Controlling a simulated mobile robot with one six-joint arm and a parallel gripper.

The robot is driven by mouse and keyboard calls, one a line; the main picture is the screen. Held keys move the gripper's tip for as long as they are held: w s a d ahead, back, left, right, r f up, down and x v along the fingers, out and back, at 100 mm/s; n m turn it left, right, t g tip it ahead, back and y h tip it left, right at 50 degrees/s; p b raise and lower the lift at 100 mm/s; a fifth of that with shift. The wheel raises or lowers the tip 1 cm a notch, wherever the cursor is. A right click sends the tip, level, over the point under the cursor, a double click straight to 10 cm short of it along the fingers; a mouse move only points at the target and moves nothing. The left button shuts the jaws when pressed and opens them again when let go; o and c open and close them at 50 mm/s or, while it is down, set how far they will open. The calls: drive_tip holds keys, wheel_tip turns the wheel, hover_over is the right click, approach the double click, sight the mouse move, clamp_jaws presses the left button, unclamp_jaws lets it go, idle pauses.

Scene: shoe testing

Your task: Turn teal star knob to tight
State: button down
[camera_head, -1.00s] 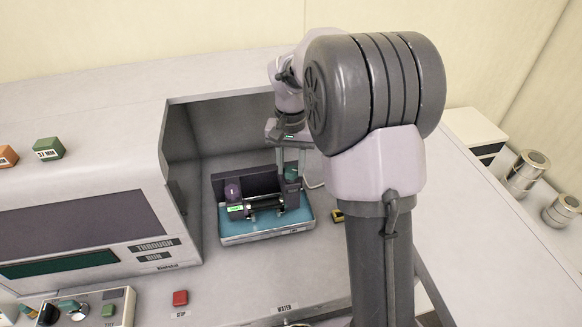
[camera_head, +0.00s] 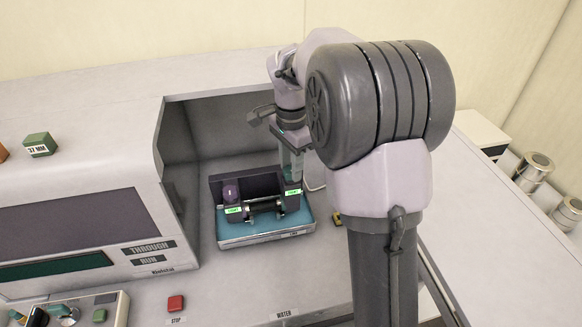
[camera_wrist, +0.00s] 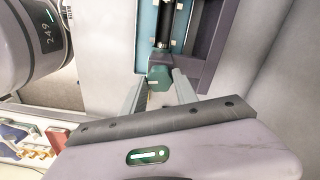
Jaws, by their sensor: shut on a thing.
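The teal star knob (camera_wrist: 159,77) shows in the wrist view between the two fingers of my gripper (camera_wrist: 160,84), which is shut on it. A pale mark is on the knob's face. In the head view my gripper (camera_head: 291,176) reaches down to the right end of the fixture (camera_head: 265,241), a blue tray with a dark roller. The fingers mostly hide the knob there. A small green label (camera_head: 293,191) shows on the block below the fingers. Its text is too small to read surely.
A purple knob (camera_head: 231,191) stands on the fixture's left block, above another green label (camera_head: 233,210). The machine housing (camera_head: 85,225) walls the recess on the left. A red stop button (camera_head: 176,303) is in front. A small yellow item (camera_head: 337,217) lies right of the tray.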

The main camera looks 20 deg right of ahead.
drive_tip(key=shift+m, duration=0.7)
drive_tip(key=c, duration=0.9)
unclamp_jaws()
drive_tip(key=shift+c, duration=0.2)
wheel_tip(320, 180, up, 18)
drive_tip(key=p, duration=0.4)
drive_tip(key=shift+f, duration=0.25)
drive_tip(key=shift+f, duration=0.1)
